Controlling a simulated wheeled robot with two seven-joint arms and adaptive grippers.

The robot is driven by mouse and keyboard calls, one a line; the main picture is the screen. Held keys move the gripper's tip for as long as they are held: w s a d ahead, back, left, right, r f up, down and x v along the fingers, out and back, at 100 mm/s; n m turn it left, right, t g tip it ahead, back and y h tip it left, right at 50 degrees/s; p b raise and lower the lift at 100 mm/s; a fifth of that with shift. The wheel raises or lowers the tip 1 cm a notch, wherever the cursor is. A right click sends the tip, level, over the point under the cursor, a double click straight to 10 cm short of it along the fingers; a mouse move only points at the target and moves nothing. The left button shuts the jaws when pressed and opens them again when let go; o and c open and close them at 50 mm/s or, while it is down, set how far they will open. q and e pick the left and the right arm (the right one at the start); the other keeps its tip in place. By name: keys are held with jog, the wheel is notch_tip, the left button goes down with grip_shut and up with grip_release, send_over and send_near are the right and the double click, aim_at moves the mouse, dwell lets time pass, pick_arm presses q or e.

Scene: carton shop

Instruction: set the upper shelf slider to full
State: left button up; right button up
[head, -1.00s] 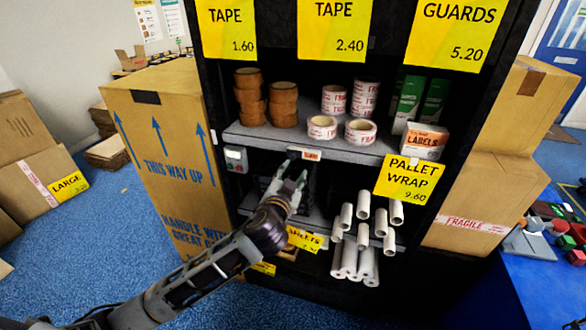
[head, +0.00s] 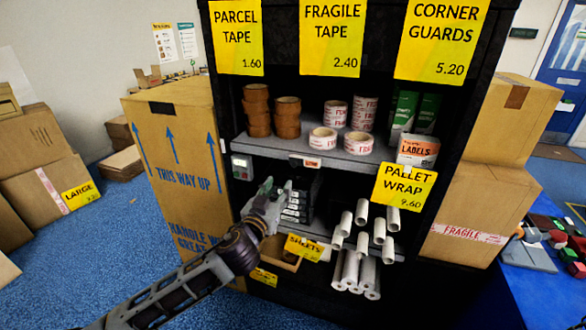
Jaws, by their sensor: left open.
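The upper shelf (head: 268,144) has a strip along its front edge with a small white and red piece (head: 311,163) near its middle. This may be the slider; its setting is too small to read. My left gripper (head: 277,187) is open and empty, below and to the left of that piece, apart from the shelf edge. Its fingers point up toward the shelf. A small control box (head: 241,168) with a greenish display and a red spot sits at the left end of the shelf edge. My right gripper is not in view.
Brown parcel tape rolls (head: 288,117) and fragile tape rolls (head: 323,138) stand on the upper shelf. White wrap rolls (head: 361,211) stick out below, right of my gripper. A tall carton (head: 175,160) stands to the left. Blue carpet (head: 90,250) is open at the left.

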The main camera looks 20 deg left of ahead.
pick_arm(q)
jog(key=shift+r, duration=0.1)
jog(key=p, duration=0.1)
send_near(294, 165)
jog(key=shift+w, duration=1.7)
jog(key=shift+w+d+p, duration=0.1)
jog(key=shift+w+p, duration=0.4)
jog(key=shift+w, duration=2.4)
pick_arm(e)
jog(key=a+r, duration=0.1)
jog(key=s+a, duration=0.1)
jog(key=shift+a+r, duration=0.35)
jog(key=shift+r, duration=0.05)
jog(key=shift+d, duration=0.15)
pick_arm(q)
jog(key=shift+c, duration=0.4)
grip_shut()
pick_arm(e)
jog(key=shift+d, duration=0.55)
